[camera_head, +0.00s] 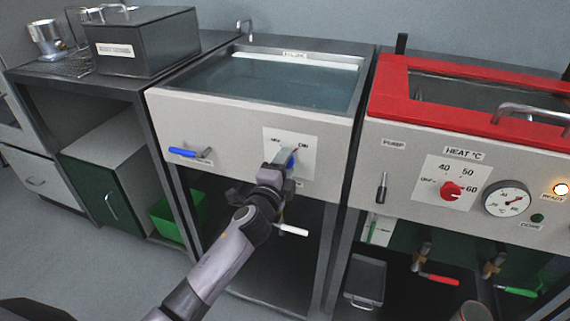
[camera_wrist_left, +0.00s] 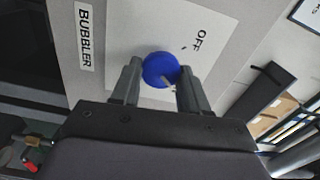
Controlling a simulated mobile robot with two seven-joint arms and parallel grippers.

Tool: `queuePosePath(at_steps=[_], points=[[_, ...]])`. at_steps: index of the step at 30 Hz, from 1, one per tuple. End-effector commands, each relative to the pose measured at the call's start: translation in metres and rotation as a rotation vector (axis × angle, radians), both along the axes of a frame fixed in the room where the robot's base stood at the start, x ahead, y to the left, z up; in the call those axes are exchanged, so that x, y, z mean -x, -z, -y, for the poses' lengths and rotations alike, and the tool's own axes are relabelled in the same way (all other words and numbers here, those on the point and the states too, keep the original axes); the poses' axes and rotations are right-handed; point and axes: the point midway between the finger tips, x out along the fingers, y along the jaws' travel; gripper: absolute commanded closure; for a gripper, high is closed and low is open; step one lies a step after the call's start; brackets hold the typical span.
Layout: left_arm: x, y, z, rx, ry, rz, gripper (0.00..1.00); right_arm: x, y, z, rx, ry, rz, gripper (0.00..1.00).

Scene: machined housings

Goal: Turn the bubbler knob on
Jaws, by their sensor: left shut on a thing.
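The blue round bubbler knob (camera_head: 291,160) sits on a white label plate (camera_head: 303,140) on the front of the water tank. My left gripper (camera_head: 282,160) is in front of the knob and partly hides it. In the left wrist view the knob (camera_wrist_left: 160,69) lies between the two fingers of my left gripper (camera_wrist_left: 158,78), which is shut on it. A pale mark shows near the knob's edge. The word OFF (camera_wrist_left: 197,39) and a BUBBLER label (camera_wrist_left: 85,38) are readable there. My right gripper is not in view.
A blue-handled valve (camera_head: 183,153) is left of the knob, and a white-handled valve (camera_head: 291,230) is below it. To the right stands a red-rimmed heated bath (camera_head: 440,112) with a red heat dial (camera_head: 451,190) and a gauge (camera_head: 507,198). A dark box (camera_head: 145,45) stands on the left bench.

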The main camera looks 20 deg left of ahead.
Motion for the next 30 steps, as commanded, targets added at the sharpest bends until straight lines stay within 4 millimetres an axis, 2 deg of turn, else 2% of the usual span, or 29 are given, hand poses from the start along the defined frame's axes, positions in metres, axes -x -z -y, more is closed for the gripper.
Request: queuePosePath(at_steps=[9,23,24,25,26,30], points=[[0.0002,0.0014,-0.0005,-0.094,-0.002,0.001,0.86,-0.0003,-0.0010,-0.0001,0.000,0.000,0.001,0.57],[0.0003,0.0017,-0.0006,-0.108,-0.002,0.002,0.86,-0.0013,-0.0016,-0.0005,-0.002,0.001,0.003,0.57],[0.0003,0.0017,-0.0006,-0.107,-0.002,0.002,0.49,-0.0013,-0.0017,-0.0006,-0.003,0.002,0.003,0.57],[0.0003,0.0017,-0.0006,-0.107,-0.001,0.002,0.39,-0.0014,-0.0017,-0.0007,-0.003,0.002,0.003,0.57],[0.0003,0.0016,-0.0005,-0.107,-0.001,0.002,0.32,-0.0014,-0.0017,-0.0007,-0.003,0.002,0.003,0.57],[0.0002,0.0012,-0.0004,-0.105,-0.001,0.002,0.32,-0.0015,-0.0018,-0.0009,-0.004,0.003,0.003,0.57]])
